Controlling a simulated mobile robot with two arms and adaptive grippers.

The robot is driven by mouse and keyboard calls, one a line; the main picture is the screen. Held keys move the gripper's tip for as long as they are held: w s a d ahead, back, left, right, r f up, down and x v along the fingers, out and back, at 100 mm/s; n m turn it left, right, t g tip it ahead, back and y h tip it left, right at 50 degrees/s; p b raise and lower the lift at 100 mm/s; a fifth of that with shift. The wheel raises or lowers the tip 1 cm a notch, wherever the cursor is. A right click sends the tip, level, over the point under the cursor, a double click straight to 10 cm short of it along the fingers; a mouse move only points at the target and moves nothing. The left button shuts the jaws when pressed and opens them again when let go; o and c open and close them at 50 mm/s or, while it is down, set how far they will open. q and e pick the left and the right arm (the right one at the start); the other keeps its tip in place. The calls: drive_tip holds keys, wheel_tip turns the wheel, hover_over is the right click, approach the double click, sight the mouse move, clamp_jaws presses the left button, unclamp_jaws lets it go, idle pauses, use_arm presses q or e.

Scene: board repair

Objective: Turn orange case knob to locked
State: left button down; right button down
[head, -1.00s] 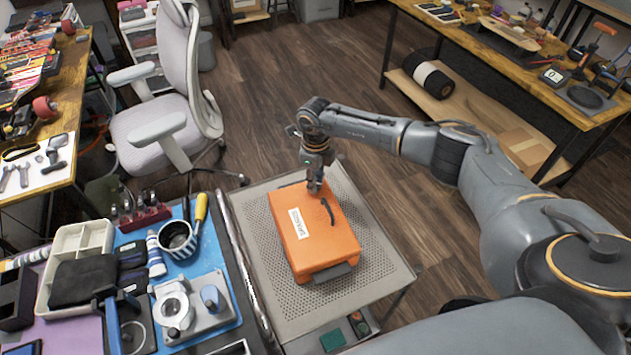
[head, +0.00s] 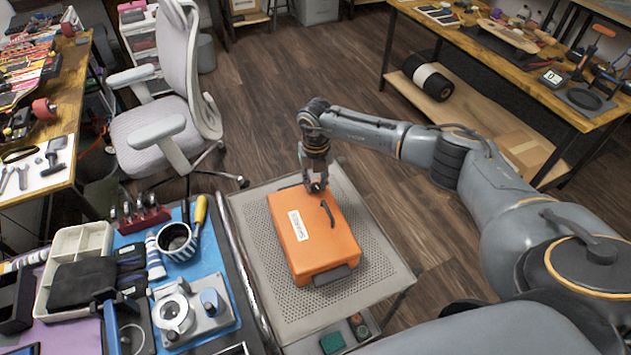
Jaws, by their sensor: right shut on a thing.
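The orange case (head: 335,249) lies flat on a perforated grey cart top, with a white label and a dark handle on its lid. My right gripper (head: 317,187) points down at the case's far edge and is shut on the knob there. The knob is small and mostly hidden by the fingers, so its marking and angle cannot be read. My left gripper is not in view.
The perforated cart top (head: 375,268) has free room around the case. On the left, a workbench holds a blue mat with a striped cup (head: 177,240), a microscope-like stand and a parts tray (head: 68,250). A grey chair (head: 165,115) stands behind.

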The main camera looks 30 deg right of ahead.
sight(316, 185)
drive_tip(key=shift+m, duration=0.8)
drive_tip(key=c, duration=1.1)
unclamp_jaws()
drive_tip(key=shift+o, duration=0.2)
drive_tip(key=shift+r, duration=0.1)
wheel_tip(316, 185, up, 12)
